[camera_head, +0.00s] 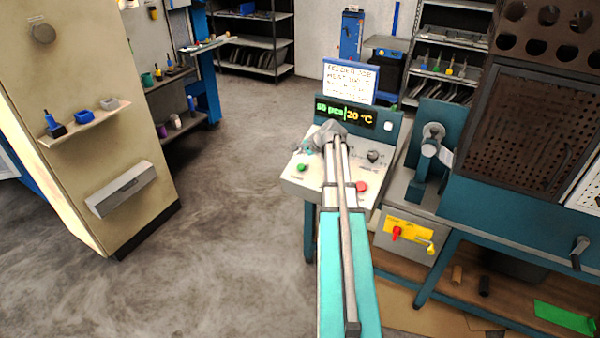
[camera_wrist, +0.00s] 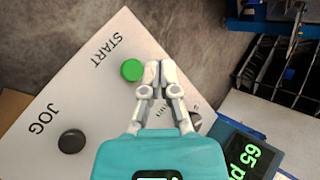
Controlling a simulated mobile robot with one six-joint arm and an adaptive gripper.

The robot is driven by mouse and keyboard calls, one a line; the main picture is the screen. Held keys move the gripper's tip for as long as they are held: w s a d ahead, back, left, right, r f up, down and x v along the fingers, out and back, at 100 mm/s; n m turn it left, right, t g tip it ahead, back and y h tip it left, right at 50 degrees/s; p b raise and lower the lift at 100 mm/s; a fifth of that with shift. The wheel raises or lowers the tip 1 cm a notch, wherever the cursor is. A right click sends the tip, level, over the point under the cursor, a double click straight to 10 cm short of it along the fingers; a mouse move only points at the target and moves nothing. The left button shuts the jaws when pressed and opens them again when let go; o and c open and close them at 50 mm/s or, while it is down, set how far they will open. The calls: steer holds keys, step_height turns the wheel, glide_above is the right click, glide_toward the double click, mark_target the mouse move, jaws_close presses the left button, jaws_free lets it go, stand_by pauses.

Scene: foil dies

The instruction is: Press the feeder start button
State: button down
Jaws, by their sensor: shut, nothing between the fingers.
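The feeder's light grey control panel (camera_head: 325,188) stands in the middle of the head view, with a green button (camera_head: 301,167) near its left side. In the wrist view the green button (camera_wrist: 131,70) lies beside the word START, and a black button (camera_wrist: 71,141) lies by the word JOG. My gripper (camera_wrist: 159,66) is shut and empty. Its fingertips appear just right of the green button in the wrist view, apart from it in the picture; their height above the panel is hard to tell. In the head view my gripper (camera_head: 298,148) shows small over the panel's back left part.
A red button (camera_head: 361,187) and a black knob (camera_head: 373,156) sit on the panel's right side. A lit display (camera_head: 346,112) and a sign (camera_head: 349,82) rise behind it. A teal machine (camera_head: 470,190) stands to the right. Bare floor (camera_head: 230,200) lies to the left.

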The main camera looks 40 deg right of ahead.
mark_target(301, 167)
steer(key=shift+w+d+f+b, duration=0.1)
steer(key=shift+d+f+b, duration=0.1)
steer(key=shift+f+b, duration=0.45)
steer(key=shift+w+d+f+b, duration=0.1)
steer(key=shift+d+f+b, duration=0.15)
steer(key=shift+f+b, duration=0.45)
steer(key=shift+w+d+f+b, duration=0.1)
steer(key=shift+d+f+b, duration=0.1)
steer(key=shift+f+b, duration=0.45)
steer(key=shift+f, duration=0.2)
steer(key=shift+w+d+f, duration=0.1)
steer(key=shift+f, duration=0.2)
